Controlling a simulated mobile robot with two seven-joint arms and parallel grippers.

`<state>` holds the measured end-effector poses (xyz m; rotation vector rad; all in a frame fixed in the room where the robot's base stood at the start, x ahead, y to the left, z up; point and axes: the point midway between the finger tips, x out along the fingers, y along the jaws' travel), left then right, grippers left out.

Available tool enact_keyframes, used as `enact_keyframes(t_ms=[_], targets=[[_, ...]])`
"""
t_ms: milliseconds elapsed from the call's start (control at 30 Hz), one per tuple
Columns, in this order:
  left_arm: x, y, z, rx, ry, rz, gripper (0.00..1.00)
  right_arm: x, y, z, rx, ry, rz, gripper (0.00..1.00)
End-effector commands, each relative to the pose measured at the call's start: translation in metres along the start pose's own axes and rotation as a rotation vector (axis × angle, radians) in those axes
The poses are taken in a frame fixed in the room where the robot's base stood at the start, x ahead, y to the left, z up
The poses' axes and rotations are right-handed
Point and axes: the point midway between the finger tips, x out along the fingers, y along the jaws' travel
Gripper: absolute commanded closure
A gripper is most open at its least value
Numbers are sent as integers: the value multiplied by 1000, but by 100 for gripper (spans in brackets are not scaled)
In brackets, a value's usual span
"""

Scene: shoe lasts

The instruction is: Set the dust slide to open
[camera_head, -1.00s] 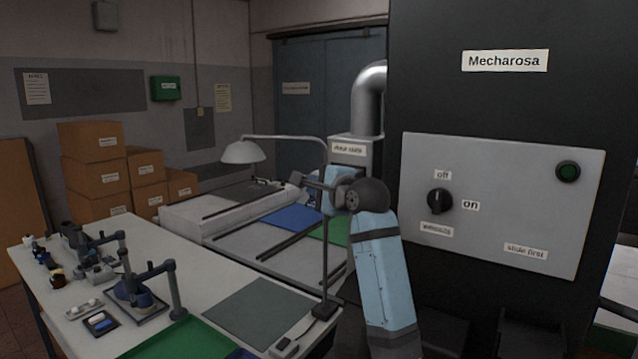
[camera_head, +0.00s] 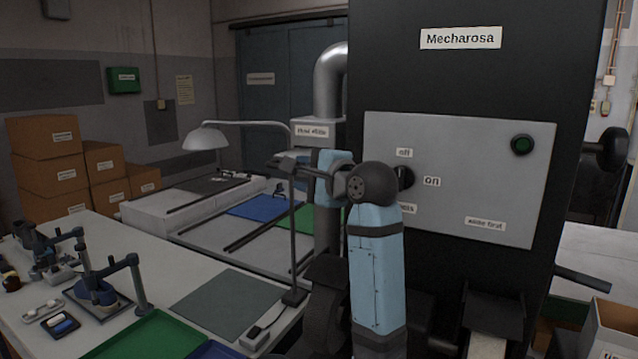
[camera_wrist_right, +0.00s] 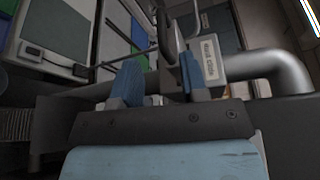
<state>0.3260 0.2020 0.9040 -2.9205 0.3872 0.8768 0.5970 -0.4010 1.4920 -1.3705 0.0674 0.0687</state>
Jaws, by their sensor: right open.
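The dust slide label (camera_head: 311,131) is on a grey box under the silver duct, left of the black Mecharosa cabinet. The label also shows in the right wrist view (camera_wrist_right: 209,60), just beyond my right fingertips. My right gripper (camera_head: 284,163) is in front of and below the label, partly covering the box's lower part. In the wrist view its two blue fingers (camera_wrist_right: 158,78) are apart. A dark upright part shows between and beyond them; I cannot tell whether they touch it. The slide's own position cannot be made out. My left gripper is out of view.
A thin lamp post (camera_head: 293,230) stands on the bench close to my right gripper. The cabinet panel (camera_head: 470,190) with its knob and green button is right behind my forearm. The silver duct (camera_head: 330,80) rises above the box.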

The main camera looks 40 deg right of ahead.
Motion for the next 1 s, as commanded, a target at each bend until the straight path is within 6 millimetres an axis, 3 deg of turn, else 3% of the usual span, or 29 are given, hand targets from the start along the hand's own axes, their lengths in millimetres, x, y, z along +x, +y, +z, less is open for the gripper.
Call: enact_keyframes(t_ms=[100,300,867,1000], targets=[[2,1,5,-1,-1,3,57,-22,1,0,0,0,-3,60],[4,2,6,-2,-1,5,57,-40,0,0,1,0,0,60],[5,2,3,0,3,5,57,-42,0,0,1,0,1,60],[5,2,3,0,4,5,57,-36,12,1,-34,2,14,60]])
